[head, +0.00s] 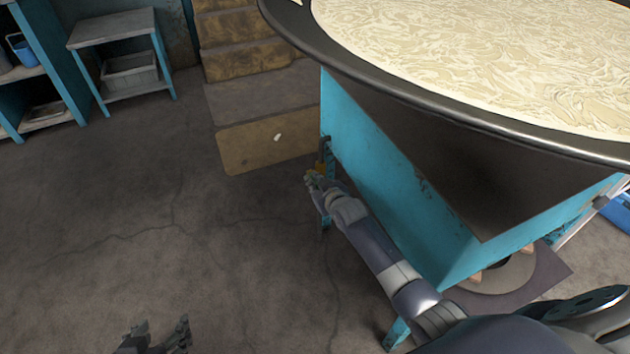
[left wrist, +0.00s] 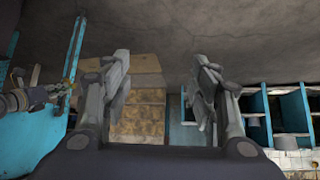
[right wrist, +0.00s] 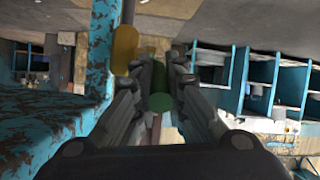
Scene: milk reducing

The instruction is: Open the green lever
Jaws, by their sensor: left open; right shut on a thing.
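The green lever (right wrist: 160,88) shows between the fingers of my right gripper (right wrist: 158,75) in the right wrist view. That gripper is shut on it, and the fingers hide its sides. In the head view my right gripper (head: 315,180) is at the far corner of the blue stand, below the large pan; I cannot make out the lever there. My left gripper (head: 160,332) is low at the bottom edge of the head view. It is open and empty in the left wrist view (left wrist: 162,85), well away from the lever.
A yellow-orange part (right wrist: 125,48) is beside the lever on the blue stand (head: 385,185). The wide dark pan (head: 420,97) of creamy liquid overhangs it. Wooden steps (head: 262,142) stand behind, and a small blue-legged table (head: 115,26) is at the back left. The left floor is clear.

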